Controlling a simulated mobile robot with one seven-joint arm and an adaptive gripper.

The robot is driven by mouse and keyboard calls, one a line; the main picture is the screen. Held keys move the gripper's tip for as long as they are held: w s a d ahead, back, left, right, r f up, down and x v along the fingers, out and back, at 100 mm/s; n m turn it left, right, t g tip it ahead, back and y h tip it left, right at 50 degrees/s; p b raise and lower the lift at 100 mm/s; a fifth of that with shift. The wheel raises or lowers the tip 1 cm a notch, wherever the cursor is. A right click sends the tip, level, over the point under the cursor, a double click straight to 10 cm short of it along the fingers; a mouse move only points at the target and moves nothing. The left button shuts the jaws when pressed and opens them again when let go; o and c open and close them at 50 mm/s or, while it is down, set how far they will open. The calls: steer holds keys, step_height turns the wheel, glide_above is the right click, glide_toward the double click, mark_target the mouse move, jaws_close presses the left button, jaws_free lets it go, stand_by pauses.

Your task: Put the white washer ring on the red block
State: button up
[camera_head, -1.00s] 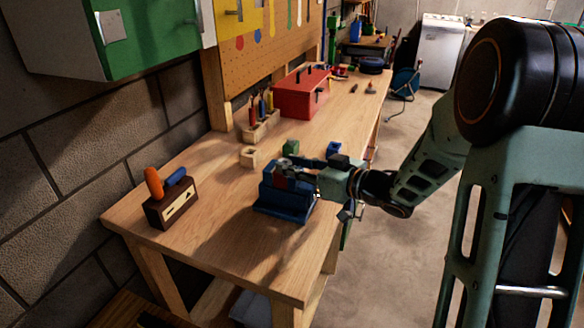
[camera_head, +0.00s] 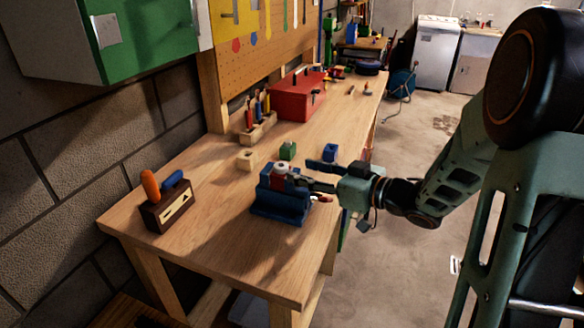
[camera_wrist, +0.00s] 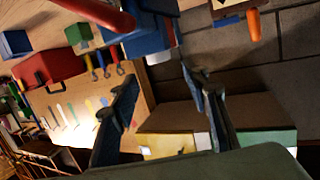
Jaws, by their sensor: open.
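The white washer ring (camera_head: 281,168) sits on top of the blue vise (camera_head: 281,206), over a small red patch that looks like the red block (camera_head: 280,177). At this size I cannot tell exactly how it is seated. My gripper (camera_head: 311,176) is open and empty, just right of the vise top and apart from the ring. In the wrist view its two fingers (camera_wrist: 160,80) are spread, with the blue vise (camera_wrist: 148,42) beyond them.
A green block (camera_head: 288,150), a blue block (camera_head: 330,152) and a pale wooden block (camera_head: 246,159) stand behind the vise. A red toolbox (camera_head: 298,95) and a tool rack (camera_head: 258,128) are farther back. A brown holder (camera_head: 168,207) stands left. The bench front (camera_head: 235,250) is clear.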

steer(key=v, duration=0.6)
steer(key=shift+s+d, duration=0.15)
steer(key=shift+s, duration=0.05)
